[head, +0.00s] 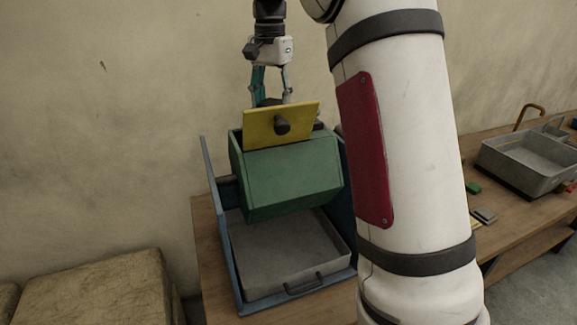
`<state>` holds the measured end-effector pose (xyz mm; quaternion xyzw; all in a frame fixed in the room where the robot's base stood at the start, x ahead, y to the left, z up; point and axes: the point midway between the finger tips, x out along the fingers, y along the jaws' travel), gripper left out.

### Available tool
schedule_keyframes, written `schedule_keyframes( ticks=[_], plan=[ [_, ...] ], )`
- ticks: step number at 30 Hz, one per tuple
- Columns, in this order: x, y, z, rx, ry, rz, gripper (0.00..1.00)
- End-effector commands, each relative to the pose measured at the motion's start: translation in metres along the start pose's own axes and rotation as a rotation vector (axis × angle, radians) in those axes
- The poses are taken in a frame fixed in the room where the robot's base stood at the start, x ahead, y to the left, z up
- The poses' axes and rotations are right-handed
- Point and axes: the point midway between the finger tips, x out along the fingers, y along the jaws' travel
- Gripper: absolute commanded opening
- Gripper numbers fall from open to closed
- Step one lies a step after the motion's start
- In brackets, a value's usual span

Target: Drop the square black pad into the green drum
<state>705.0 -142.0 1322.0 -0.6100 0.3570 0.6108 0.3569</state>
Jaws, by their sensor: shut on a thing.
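The green drum (292,178) is a faceted body mounted between blue side panels. Its yellow lid (305,119) stands raised at the top, with a dark knob (282,125) facing me. My gripper (271,99) points down just behind the lid, over the drum's top. Its fingers are shut on a dark piece, the square black pad (269,102), of which only a strip shows above the lid's upper edge. The fingertips' lower ends, the rest of the pad and the drum's opening are hidden behind the lid.
A grey tray (270,262) lies under the drum in the blue frame (226,243). On the right bench, a grey bin (521,165), a green block (473,188) and small flat pieces (484,215) lie. A brownish block (95,290) stands lower left.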

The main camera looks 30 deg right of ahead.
Motion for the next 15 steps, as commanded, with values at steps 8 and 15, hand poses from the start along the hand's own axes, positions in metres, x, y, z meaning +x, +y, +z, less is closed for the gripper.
schedule_keyframes(
  ticks=[8, 15],
  plan=[
    [0.0039, -0.0002, -0.0003, 0.0, 0.001, -0.001, 0.2],
    [0.0037, -0.0002, -0.0002, 0.0, 0.001, -0.001, 0.73]
  ],
)
